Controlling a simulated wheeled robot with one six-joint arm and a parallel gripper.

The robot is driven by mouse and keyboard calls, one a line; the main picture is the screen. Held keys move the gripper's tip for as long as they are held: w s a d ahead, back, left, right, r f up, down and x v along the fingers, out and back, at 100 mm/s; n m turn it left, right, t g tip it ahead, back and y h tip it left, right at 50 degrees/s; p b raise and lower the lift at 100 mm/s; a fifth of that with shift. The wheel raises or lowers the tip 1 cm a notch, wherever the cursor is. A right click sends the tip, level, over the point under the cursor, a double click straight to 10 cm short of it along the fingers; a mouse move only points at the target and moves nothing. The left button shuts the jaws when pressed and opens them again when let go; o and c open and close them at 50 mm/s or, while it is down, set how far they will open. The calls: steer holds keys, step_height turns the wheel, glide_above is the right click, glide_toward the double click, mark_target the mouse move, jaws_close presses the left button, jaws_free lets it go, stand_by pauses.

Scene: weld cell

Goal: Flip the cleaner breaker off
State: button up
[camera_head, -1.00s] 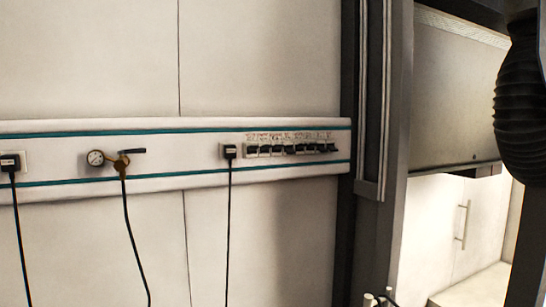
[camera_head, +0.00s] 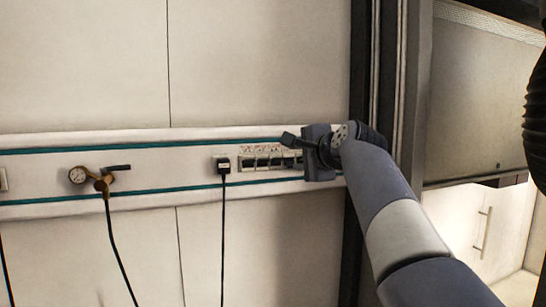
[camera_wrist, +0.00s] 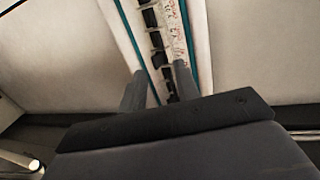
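A row of breakers (camera_head: 262,162) with dark switches is set in the wall rail, under a strip of small labels (camera_head: 262,148) too small to read. I cannot tell which breaker is the cleaner's. My gripper (camera_head: 292,140) is at the right part of the row and hides the breakers there. In the wrist view the breaker row (camera_wrist: 155,40) runs down between the two grey fingers of my gripper (camera_wrist: 159,84). The fingers are apart, with nothing seen held between them. Whether a finger touches a switch cannot be told.
A black plug with a hanging cable (camera_head: 223,165) is just left of the breakers. A gauge with a brass valve (camera_head: 101,181) and a hose are further left on the wall rail (camera_head: 160,184). A dark upright frame (camera_head: 415,110) stands to the right.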

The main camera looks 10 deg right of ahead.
mark_target(280, 159)
steer(key=p+x, duration=0.3)
steer(key=x, duration=0.7)
steer(key=shift+w+a, duration=0.1)
steer(key=shift+w, duration=0.2)
steer(key=shift+c, duration=0.4)
